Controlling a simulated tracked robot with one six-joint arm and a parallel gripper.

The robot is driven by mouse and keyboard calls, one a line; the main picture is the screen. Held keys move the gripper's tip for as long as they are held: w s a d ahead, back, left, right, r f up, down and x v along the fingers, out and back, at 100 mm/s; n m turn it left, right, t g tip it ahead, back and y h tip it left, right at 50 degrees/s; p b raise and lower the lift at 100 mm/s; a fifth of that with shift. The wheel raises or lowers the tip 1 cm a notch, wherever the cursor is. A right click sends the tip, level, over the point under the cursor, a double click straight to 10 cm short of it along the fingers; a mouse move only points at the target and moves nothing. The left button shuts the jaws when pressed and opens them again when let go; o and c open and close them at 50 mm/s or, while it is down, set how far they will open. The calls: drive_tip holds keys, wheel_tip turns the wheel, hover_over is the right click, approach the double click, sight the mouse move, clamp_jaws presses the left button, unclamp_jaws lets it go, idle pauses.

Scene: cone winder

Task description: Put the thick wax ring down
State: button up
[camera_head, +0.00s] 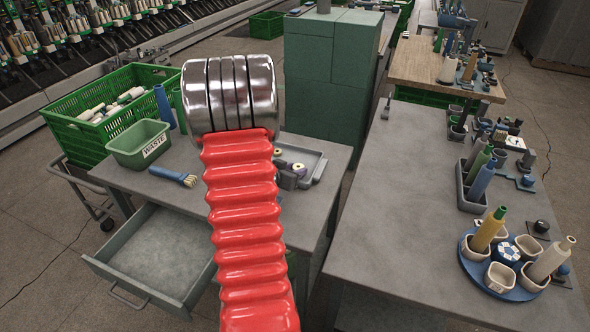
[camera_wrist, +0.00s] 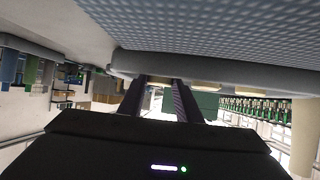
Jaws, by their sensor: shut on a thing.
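In the wrist view my gripper (camera_wrist: 158,84) reaches away from the camera with its two dark fingers a little apart. A pale cream piece (camera_wrist: 158,79) shows between the fingertips; I take it for the thick wax ring, shut in the jaws. Its full shape and thickness are hidden. Two similar cream pieces show to the right, along the edge of a grey textured surface (camera_wrist: 230,35). In the head view my red and metal arm covers the middle, and I cannot make out the gripper or the ring there.
A grey table (camera_head: 330,150) carries a green waste bin (camera_head: 139,144), a brush (camera_head: 175,178) and a grey tray (camera_head: 313,160). Its drawer (camera_head: 165,255) stands open. A green crate (camera_head: 85,140) is behind. The right bench (camera_head: 420,200) has a wide bare top, with a blue round carrier (camera_head: 483,272) near its front.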

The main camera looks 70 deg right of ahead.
drive_tip(key=shift+f, duration=0.1)
drive_tip(key=o, duration=1)
drive_tip(key=shift+w+a+r, duration=0.1)
drive_tip(key=shift+a+r, duration=0.15)
drive_tip(key=v, duration=1.1)
drive_tip(key=shift+a, duration=0.25)
